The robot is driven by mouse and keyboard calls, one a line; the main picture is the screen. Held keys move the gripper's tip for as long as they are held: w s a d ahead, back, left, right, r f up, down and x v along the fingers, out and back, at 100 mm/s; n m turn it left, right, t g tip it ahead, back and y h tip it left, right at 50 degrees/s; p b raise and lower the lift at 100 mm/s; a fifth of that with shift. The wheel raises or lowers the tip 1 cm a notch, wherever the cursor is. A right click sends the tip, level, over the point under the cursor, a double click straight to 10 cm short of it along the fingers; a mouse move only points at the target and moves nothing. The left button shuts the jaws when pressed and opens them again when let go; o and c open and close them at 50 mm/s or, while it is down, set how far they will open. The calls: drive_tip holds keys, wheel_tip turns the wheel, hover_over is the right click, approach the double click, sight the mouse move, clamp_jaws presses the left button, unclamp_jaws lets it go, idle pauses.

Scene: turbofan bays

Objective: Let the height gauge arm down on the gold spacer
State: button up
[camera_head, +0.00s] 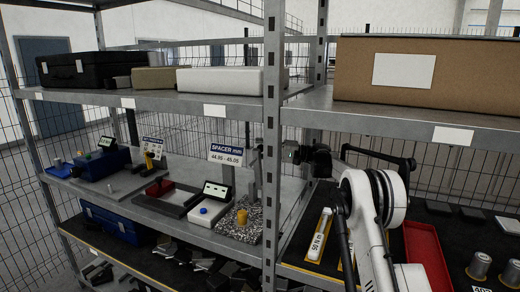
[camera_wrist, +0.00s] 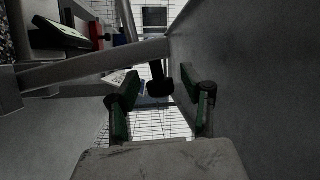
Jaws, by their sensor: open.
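The gold spacer (camera_head: 241,217) stands upright on the speckled granite plate (camera_head: 238,233) in the head view. The height gauge (camera_head: 253,172) stands behind it, largely hidden by the shelf post. In the wrist view a grey bar (camera_wrist: 95,66), seemingly part of the gauge, crosses the upper left. A black knob (camera_wrist: 159,82) hangs by its right end, between and beyond my finger pads. My gripper (camera_wrist: 160,100) is open, with green pads apart on both sides and nothing between them. In the head view its fingers are hidden behind the post. The spacer is not identifiable in the wrist view.
The steel shelf post (camera_head: 271,130) stands close to my gripper. The sign "SPACER mm 44.95 - 45.05" (camera_head: 227,154) and a small display (camera_head: 216,191) stand by the plate. A grey wall-like surface (camera_wrist: 250,80) fills the wrist view's right. The upper shelf (camera_head: 400,118) lies above.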

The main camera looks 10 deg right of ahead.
drive_tip(key=shift+a, duration=0.1)
drive_tip(key=shift+c, duration=0.5)
clamp_jaws()
drive_tip(key=shift+a, duration=0.15)
